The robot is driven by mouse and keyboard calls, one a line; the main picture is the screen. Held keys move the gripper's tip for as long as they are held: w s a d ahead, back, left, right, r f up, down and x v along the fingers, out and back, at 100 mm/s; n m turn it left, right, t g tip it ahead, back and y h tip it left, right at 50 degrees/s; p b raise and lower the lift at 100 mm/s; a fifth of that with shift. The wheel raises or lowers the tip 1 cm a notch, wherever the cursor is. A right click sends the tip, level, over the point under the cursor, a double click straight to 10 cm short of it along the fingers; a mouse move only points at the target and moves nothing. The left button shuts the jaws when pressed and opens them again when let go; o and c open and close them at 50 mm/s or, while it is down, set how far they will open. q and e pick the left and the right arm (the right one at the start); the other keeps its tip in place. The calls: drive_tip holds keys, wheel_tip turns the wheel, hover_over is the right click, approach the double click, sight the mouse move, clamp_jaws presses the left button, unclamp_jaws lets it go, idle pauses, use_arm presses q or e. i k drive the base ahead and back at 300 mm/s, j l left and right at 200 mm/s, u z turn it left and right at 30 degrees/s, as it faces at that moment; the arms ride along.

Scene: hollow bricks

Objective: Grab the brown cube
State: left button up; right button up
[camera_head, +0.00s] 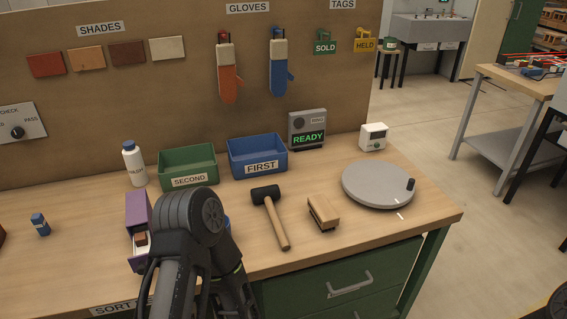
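A small brown block (141,239), which looks like the brown cube, lies in the open lower drawer of a purple box (138,211) on the workbench. Only part of it shows above the drawer's white rim, and it is too small to make out fully. A dark arm of mine rises from the bottom edge just right of the purple box and covers the bench there. No gripper fingers show, so neither gripper can be seen, and nothing visible touches the block.
A green SECOND bin (187,182) and blue FIRST bin (257,170) stand behind. A white bottle (134,164) is near the box. A mallet (270,213), wooden brush (323,212) and grey turntable (377,185) lie right. A blue object is partly hidden behind my arm.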

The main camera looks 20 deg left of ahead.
sight(141, 239)
drive_tip(key=u, duration=1.75)
